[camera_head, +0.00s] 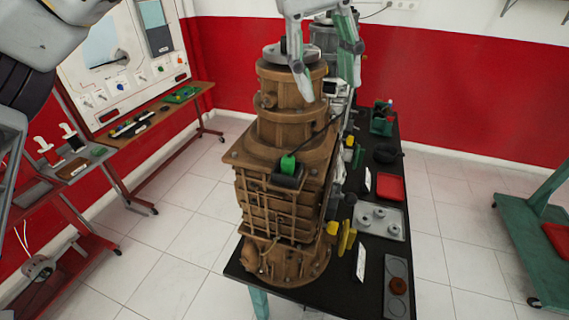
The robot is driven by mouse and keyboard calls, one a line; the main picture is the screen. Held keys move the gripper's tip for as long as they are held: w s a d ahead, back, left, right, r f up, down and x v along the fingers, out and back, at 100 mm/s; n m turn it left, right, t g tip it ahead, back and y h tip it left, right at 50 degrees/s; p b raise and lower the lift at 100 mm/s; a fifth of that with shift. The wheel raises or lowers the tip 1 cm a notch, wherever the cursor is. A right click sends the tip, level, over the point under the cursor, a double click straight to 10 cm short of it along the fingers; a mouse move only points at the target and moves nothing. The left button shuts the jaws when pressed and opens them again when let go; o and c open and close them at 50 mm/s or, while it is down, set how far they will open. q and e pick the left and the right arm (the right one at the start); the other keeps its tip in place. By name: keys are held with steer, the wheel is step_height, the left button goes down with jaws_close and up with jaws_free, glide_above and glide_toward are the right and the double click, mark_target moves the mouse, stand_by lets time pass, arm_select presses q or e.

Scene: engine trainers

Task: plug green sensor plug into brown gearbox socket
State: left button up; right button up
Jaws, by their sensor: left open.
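The brown gearbox (285,195) stands upright in the middle of the camera_head view, on a black-topped table. A green plug (288,163) shows at a black block (287,177) on the gearbox's near side, about halfway up. I cannot tell whether the plug is fully seated or only resting there. A thin black cable (322,130) runs up to the right from near the plug. My left gripper (329,90) is open at the top of the view, above the plug and apart from it, its fingers pointing down over the gearbox's upper end. My right gripper does not show.
The black table (417,265) holds a red tray (390,187), a grey tray (380,219) and small parts right of the gearbox. A bench and white panel (116,61) stand at left. A green cart (540,240) stands at right. Tiled floor lies clear between.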

arm_select(q)
steer(key=a+m+y, duration=0.1)
steer(key=m, duration=0.1)
steer(key=a+m+y, duration=0.1)
steer(key=a+m, duration=0.1)
steer(key=a+m+y, duration=0.1)
steer(key=a, duration=0.1)
steer(key=shift+a+f+m, duration=0.2)
steer(key=shift+f+m, duration=0.2)
glide_above(286, 157)
steer(key=shift+f+b, duration=0.3)
steer(key=shift+f, duration=4)
